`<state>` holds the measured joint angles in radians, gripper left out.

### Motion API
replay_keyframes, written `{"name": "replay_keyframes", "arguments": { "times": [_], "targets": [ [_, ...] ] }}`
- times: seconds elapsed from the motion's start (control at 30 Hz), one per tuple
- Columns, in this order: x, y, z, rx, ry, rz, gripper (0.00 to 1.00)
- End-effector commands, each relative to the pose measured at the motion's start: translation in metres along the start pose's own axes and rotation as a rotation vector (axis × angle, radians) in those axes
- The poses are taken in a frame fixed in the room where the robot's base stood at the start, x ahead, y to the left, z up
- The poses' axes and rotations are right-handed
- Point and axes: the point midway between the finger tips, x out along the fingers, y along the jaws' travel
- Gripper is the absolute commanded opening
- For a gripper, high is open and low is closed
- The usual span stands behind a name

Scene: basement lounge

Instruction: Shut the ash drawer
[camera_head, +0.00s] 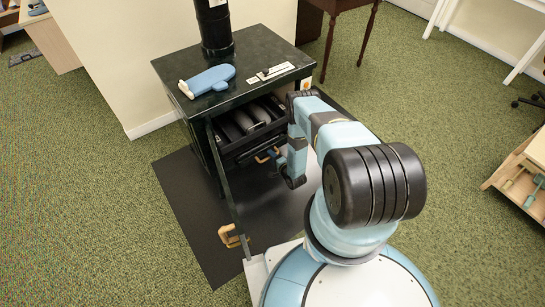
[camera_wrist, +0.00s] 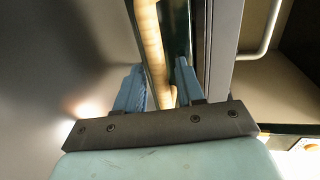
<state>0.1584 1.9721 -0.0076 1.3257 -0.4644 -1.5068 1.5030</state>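The black stove (camera_head: 205,118) stands on a dark floor mat. Its door (camera_head: 223,185) hangs open toward me, with a wooden handle (camera_head: 230,236). Below the firebox, a front with a small wooden handle (camera_head: 266,155) shows, which I take to be the ash drawer; my arm hides much of it, and how far it is out is unclear. My gripper (camera_head: 281,158) is low in front of the stove, close to this handle. In the wrist view its two blue fingers (camera_wrist: 161,88) are apart, with a wooden bar (camera_wrist: 151,45) between them. Whether they press on it is unclear.
Dark logs (camera_head: 245,122) lie in the firebox. A blue mitt (camera_head: 208,80) lies on the stove top, and a black flue pipe (camera_head: 214,25) rises behind it. The open door stands left of my arm. Green carpet is clear to the left.

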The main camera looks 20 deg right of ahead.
Motion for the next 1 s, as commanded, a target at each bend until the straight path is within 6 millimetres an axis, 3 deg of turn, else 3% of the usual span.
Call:
{"name": "replay_keyframes", "arguments": {
  "times": [0.37,0.77,1.0],
  "targets": [
    [0.0057,0.0000,-0.0001,0.001,0.001,0.001,0.38],
    [0.0053,0.0002,-0.0008,0.001,0.001,0.001,0.01],
    [0.0047,0.0008,-0.0013,0.001,0.002,0.002,0.00]
  ]
}}
